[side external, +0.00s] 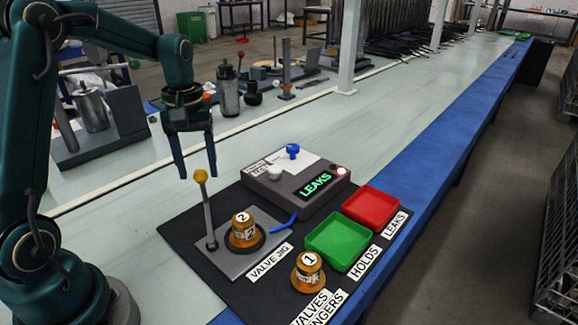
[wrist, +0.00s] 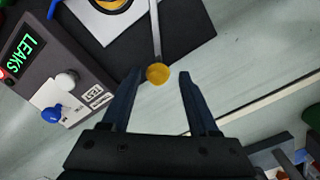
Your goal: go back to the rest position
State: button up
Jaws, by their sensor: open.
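My gripper (side external: 196,174) is open and empty, above the bench behind the valve jig. In the wrist view my gripper (wrist: 158,75) has its two fingers apart, with the yellow lever knob (wrist: 158,73) seen between the fingertips. Valve 2 (side external: 243,229) sits upright in the valve jig (side external: 225,262). Valve 1 (side external: 308,270) stands on the black mat at the front.
The tester box (side external: 290,185) has a lit LEAKS display and a blue knob. A green tray (side external: 337,241) by the HOLDS label and a red tray (side external: 371,208) by the LEAKS label look empty. Metal fixtures (side external: 97,125) stand on the bench behind.

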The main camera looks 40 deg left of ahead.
jog(key=s+d+r+m+t, duration=0.2)
jog(key=s+d+r+m, duration=0.1)
jog(key=s+d+m, duration=0.2)
jog(key=s+d+r+m+t, duration=0.3)
jog(key=s+d+m, duration=0.2)
jog(key=s+d, duration=0.2)
jog(key=shift+s+d+r+t, duration=0.15)
jog(key=shift+d+t, duration=0.15)
jog(key=shift+d, duration=0.45)
